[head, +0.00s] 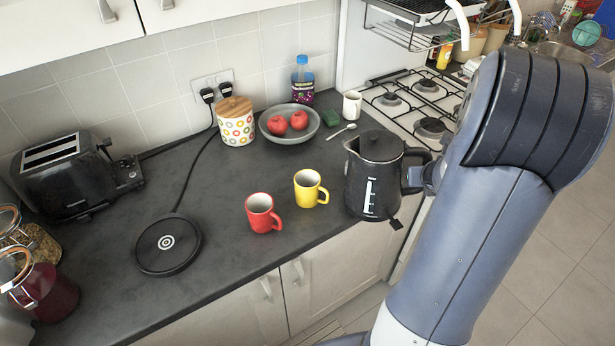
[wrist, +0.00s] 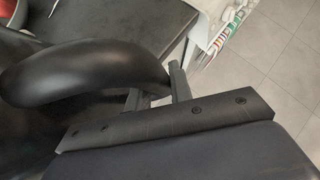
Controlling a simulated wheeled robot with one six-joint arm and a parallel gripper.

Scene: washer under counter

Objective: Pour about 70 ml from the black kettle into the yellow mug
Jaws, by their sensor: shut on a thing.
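The black kettle (head: 372,180) appears roughly upright at the counter's front right, its spout towards the left. I cannot tell whether its base touches the counter. My gripper (head: 424,178) is shut on the kettle's handle from the right. In the wrist view, the black handle (wrist: 85,72) curves in front of my gripper (wrist: 158,92), and its grip is partly hidden. The yellow mug (head: 308,190) stands upright on the counter just left of the kettle, its handle to the right. The mug's inside looks pale, and no liquid is seen.
A red mug (head: 261,213) stands close left of the yellow mug. Behind are a bowl (head: 275,137) with red fruit, a dotted canister (head: 236,128), a spoon (head: 342,132) and a white mug (head: 352,105). The round kettle base (head: 150,258) lies left. The hob (head: 405,105) is behind right.

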